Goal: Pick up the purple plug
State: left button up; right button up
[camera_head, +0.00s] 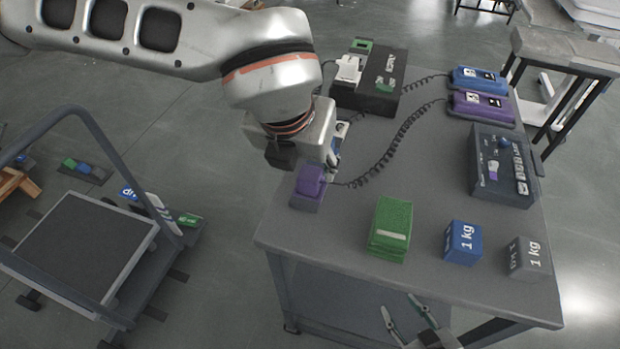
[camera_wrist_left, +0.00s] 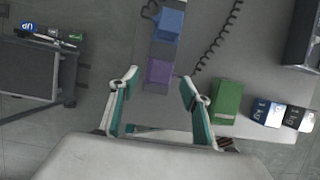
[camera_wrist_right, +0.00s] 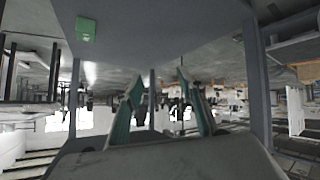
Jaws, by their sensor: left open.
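The purple plug (camera_head: 309,184) sits in a dark holder at the left edge of the grey table, with a coiled black cord running from it. My left gripper (camera_head: 310,145) is just behind and above it in the head view, its fingers mostly hidden. In the left wrist view the open fingers (camera_wrist_left: 158,76) frame the purple plug (camera_wrist_left: 159,72), with nothing held. A blue plug (camera_wrist_left: 168,25) sits beyond it. My right gripper (camera_head: 398,303) is open and empty, low at the table's front edge; its spread fingers show in the right wrist view (camera_wrist_right: 158,85).
On the table (camera_head: 350,215) stand a green block (camera_head: 391,230), a blue 1 kg weight (camera_head: 462,243), a dark 1 kg weight (camera_head: 529,259), a control box (camera_head: 503,165), a purple device (camera_head: 481,107) and a blue device (camera_head: 478,79). A cart (camera_head: 85,245) stands left.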

aim_at(310, 173)
pick_arm(q)
jog(key=b+x, duration=0.1)
jog(key=x, duration=0.4)
jog(key=shift+c, duration=0.8)
jog(key=c, duration=1)
jog(key=shift+o, duration=0.2)
jog(key=shift+r, duration=0.15)
notch_tip(310, 173, up, 20)
jog(key=p, duration=0.3)
